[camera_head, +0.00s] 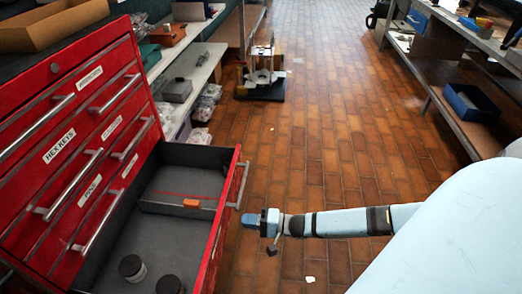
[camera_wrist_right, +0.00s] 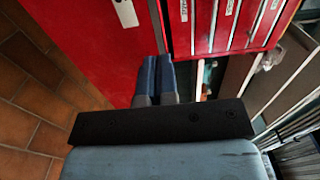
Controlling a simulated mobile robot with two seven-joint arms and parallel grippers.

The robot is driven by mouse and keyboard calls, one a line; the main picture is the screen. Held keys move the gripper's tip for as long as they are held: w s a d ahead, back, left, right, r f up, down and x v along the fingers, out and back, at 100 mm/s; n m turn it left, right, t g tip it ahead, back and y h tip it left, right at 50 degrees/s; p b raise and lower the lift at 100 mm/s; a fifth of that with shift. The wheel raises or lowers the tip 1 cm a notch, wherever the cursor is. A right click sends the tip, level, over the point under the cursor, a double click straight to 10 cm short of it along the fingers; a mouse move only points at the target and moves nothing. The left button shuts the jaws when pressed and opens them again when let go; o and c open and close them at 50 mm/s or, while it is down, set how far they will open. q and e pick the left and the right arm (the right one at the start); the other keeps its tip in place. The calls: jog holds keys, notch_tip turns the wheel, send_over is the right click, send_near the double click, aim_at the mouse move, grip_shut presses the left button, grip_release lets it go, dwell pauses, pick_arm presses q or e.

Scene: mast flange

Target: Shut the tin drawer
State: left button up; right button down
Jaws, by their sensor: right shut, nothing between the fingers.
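The red tool chest (camera_head: 100,140) stands at the left with its lowest visible drawer (camera_head: 216,228) pulled far out. I cannot read that drawer's label. Its handle (camera_head: 241,186) is on the outer front. Inside are two dark round tins (camera_head: 132,268), one near the bottom edge, and a small orange item on a grey divider. My right gripper (camera_head: 248,219) is shut and empty, just outside the drawer front, near the handle's lower end. In the right wrist view its blue fingers (camera_wrist_right: 154,76) lie together before a red panel; contact is unclear. My left gripper is out of view.
The other chest drawers are closed, with bar handles. A shelf with boxes (camera_head: 178,90) stands behind the chest. A stand on a dark base (camera_head: 262,88) is on the tiled floor further back. A shelf (camera_head: 440,60) lines the right side.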

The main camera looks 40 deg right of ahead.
aim_at(220, 217)
jog(key=b+x, duration=0.1)
jog(key=x, duration=0.4)
jog(key=shift+w+a+b, duration=0.25)
jog(key=shift+w+b, duration=0.05)
jog(key=shift+b, duration=0.1)
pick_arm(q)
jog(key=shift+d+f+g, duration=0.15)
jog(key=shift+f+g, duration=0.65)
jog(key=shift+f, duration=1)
pick_arm(e)
jog(key=shift+w+a, duration=0.3)
jog(key=shift+w, duration=0.05)
